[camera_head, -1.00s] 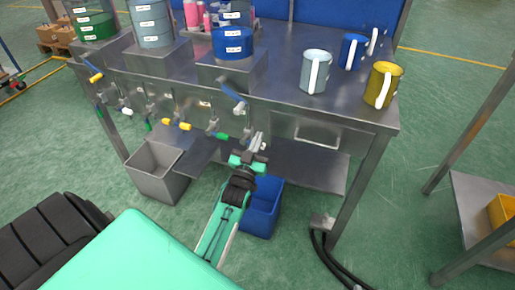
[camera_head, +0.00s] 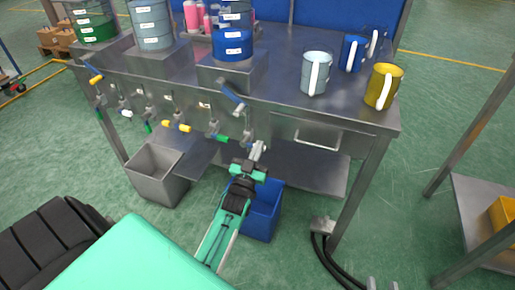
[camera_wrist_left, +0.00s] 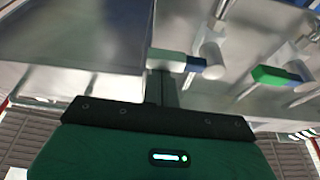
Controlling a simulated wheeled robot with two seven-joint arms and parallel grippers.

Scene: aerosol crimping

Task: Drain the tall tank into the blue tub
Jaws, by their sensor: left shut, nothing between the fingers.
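Three tanks stand on raised blocks along the bench: a green one (camera_head: 96,28), a grey one (camera_head: 151,27) and a blue one (camera_head: 232,46). Their tops are cut off, so I cannot tell which is tallest. Taps with coloured handles hang below them, including a blue lever (camera_head: 232,97) and a green handle (camera_head: 222,138). The blue tub (camera_head: 263,222) stands on the floor, partly behind my left arm. My left gripper (camera_head: 259,149) is shut and empty, just below the bench front. A white-and-blue handle (camera_wrist_left: 178,62) shows ahead of it in the wrist view.
A grey tub (camera_head: 158,178) stands left of the blue tub. Several mugs, including a yellow one (camera_head: 383,86), stand on the bench's right side. A lower shelf (camera_head: 310,170) and a bench leg (camera_head: 357,190) lie right of my left gripper. Dark hoses (camera_head: 326,255) run on the floor.

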